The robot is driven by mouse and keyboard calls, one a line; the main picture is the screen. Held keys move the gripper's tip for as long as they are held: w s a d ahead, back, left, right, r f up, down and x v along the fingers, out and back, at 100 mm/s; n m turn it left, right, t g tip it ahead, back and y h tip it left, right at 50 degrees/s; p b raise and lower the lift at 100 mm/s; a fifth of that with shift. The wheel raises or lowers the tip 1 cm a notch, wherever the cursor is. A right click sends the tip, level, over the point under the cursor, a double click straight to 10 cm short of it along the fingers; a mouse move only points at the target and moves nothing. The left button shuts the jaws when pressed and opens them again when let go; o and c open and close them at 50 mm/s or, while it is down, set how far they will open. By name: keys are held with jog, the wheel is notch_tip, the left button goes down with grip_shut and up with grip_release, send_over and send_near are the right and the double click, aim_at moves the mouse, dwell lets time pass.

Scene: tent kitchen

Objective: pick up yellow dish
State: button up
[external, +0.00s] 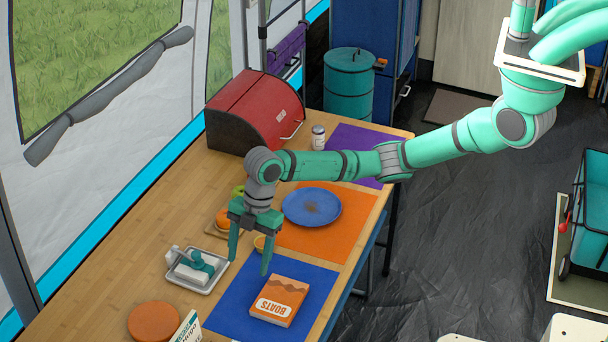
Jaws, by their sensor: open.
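A blue plate (311,205) lies on the orange placemat (299,241). A metal tray (205,287) with items is left of my gripper. A red bread box (254,112) stands at the back.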

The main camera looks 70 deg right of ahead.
jog(key=w+d+r+g+h, duration=0.1)
jog(key=w+d+r+h, duration=0.1)
jog(key=d, duration=0.4)
jog(key=w+d+r+h, duration=0.1)
jog(key=d+r+h, duration=0.1)
jog(key=d, duration=0.5)
jog(key=shift+n+h, duration=0.3)
jog(key=shift+n, duration=0.1)
jog(key=f, duration=0.5)
jog(key=shift+w+d+f, duration=0.15)
jog(key=shift+d+f, duration=0.05)
jog(key=shift+d, duration=0.1)
jog(key=shift+s+a+f, duration=0.1)
jog(key=shift+s+f, duration=0.05)
jog(key=shift+f, duration=1.25)
jog(key=shift+s+f, duration=0.1)
jog(key=shift+f, duration=1.25)
jog(key=c, duration=1.2)
